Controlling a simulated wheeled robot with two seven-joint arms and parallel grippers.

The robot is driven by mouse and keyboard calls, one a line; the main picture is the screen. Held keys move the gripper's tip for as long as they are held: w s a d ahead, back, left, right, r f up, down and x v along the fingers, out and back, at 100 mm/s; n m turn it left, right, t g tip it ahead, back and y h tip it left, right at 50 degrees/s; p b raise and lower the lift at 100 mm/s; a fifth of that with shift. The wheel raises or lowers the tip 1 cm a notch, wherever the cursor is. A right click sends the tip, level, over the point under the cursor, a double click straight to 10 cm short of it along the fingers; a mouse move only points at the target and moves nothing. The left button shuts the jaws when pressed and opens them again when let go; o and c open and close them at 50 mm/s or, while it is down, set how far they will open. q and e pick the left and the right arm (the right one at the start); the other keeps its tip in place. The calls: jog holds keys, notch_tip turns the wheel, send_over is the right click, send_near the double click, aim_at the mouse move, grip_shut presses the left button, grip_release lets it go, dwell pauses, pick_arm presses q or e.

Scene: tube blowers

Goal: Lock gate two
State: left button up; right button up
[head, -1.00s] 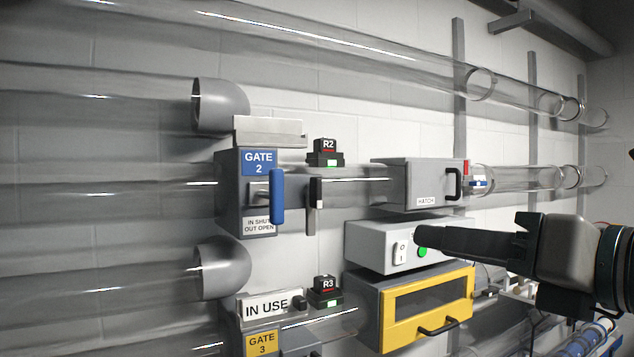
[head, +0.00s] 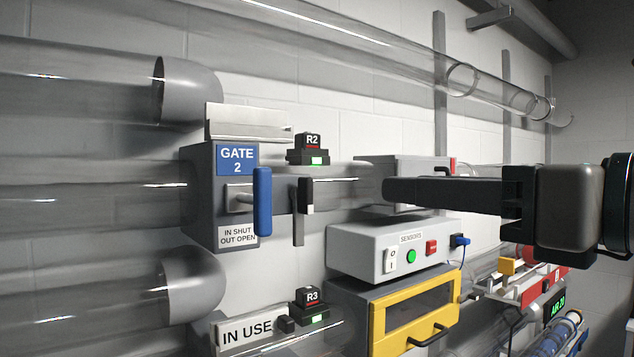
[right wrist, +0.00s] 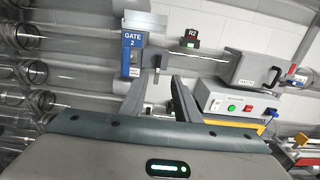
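The gate two box (head: 205,215) is grey with a blue "GATE 2" label and a plate reading "IN SHUT OUT OPEN". Its blue handle (head: 262,202) hangs upright on the front; it also shows in the right wrist view (right wrist: 126,62). Right of it, a black-and-white tab (head: 306,195) sits on a grey vertical strip. My right gripper (head: 390,190) points left, level with the handle and apart from it, in front of the hatch. In the right wrist view its two fingers (right wrist: 160,85) stand apart with nothing between them. My left gripper is out of view.
An R2 indicator (head: 308,150) with a green light stands above the tube. Below are a grey sensor box (head: 345,258), a yellow-framed box (head: 378,320) and an "IN USE" plate (head: 247,331). The hatch box (head: 410,165) is partly hidden by my right gripper. Clear tubes run along the wall.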

jog(key=shift+p+x, duration=0.8)
jog(key=shift+x, duration=0.3)
jog(key=p, duration=0.7)
send_near(310, 182)
jog(key=x, duration=0.7)
jog(key=shift+r, duration=0.1)
jog(key=shift+w+a, duration=0.35)
jog(key=shift+w, duration=0.2)
grip_shut()
